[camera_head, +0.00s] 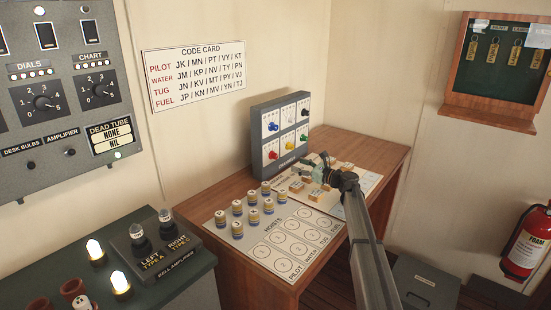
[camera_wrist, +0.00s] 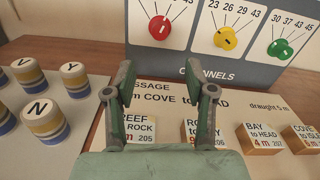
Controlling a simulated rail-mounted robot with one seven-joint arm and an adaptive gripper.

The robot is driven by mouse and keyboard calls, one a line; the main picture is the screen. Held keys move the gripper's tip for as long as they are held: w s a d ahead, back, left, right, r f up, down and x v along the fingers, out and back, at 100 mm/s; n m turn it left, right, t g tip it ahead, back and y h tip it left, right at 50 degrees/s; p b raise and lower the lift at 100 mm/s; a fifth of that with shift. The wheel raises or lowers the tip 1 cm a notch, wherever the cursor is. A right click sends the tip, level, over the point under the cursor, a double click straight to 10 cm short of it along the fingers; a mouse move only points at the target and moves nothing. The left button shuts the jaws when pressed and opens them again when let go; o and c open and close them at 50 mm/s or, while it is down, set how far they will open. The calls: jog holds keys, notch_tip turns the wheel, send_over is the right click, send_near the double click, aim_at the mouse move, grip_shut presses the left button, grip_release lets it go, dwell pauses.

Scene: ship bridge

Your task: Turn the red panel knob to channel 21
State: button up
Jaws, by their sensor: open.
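The red knob (camera_wrist: 160,28) sits on a white plate near the top of the wrist view, with a pale pointer mark on its face. Its number scale is cut off by the frame edge, so its setting cannot be read. In the head view the red knob (camera_head: 272,155) is at the lower left of the grey channel panel (camera_head: 262,110). My gripper (camera_wrist: 165,88) is open and empty, with its fingers apart in front of and below the red knob, not touching it. It also shows in the head view (camera_head: 318,160), right of the panel's base.
A yellow knob (camera_wrist: 226,38) and a green knob (camera_wrist: 280,49) sit right of the red one. Wooden blocks (camera_wrist: 262,139) lie on the message sheet below my gripper. Several lettered cylinders (camera_wrist: 46,119) stand at the left. A code card (camera_head: 196,73) hangs on the wall.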

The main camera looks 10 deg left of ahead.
aim_at(277, 157)
jog(key=p+x, duration=0.2)
jog(key=x, duration=1)
jog(key=shift+w+a, duration=0.1)
jog(key=shift+a, duration=0.15)
grip_shut()
